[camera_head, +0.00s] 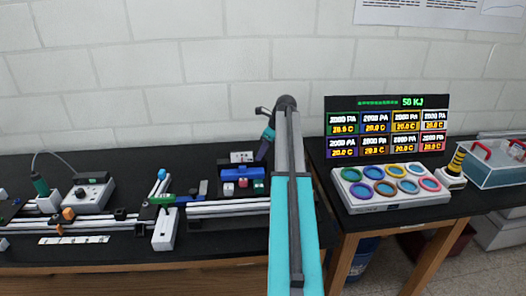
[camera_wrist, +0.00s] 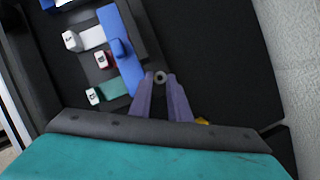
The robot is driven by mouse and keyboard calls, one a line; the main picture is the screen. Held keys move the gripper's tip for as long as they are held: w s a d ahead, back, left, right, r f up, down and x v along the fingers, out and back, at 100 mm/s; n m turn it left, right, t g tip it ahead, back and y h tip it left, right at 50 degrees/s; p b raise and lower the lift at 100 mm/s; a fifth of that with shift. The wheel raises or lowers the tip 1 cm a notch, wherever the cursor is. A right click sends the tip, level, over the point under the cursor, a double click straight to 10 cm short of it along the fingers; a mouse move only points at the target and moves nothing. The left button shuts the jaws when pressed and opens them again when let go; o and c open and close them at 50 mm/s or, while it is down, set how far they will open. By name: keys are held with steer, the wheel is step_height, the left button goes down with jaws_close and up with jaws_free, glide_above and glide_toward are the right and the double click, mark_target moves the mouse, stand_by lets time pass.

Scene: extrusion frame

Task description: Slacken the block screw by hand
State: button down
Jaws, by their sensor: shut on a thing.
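My gripper (camera_wrist: 163,88) shows two purple fingers in the wrist view, their tips close around a small grey round head with a dark centre, which looks like the block screw (camera_wrist: 160,77). The fingers are shut on it from either side. A blue block (camera_wrist: 122,48) lies just left of the fingertips in the wrist view. In the head view the blue block (camera_head: 242,174) sits on the dark bench, left of my arm. My gripper is mostly hidden there behind my arm, and the screw cannot be made out.
Small white, red and green labelled pieces (camera_wrist: 104,60) sit beside the blue block. Aluminium rails (camera_head: 225,208) run along the bench in front. A white panel with coloured rings (camera_head: 388,187) and a dark display (camera_head: 388,127) stand on the right. A pale brick wall (camera_head: 180,70) closes the back.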

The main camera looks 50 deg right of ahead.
steer(key=n, duration=0.1)
steer(key=n+y+p, duration=0.1)
steer(key=n, duration=0.1)
steer(key=n+g, duration=0.1)
steer(key=shift+w+d+y, duration=0.25)
steer(key=shift+d+y, duration=0.05)
steer(key=n+g+y+p, duration=0.1)
steer(key=n, duration=0.3)
steer(key=shift+n, duration=0.3)
steer(key=shift+f+g, duration=0.1)
steer(key=shift+g, duration=0.2)
steer(key=c, duration=1.6)
jaws_free()
steer(key=shift+c, duration=0.2)
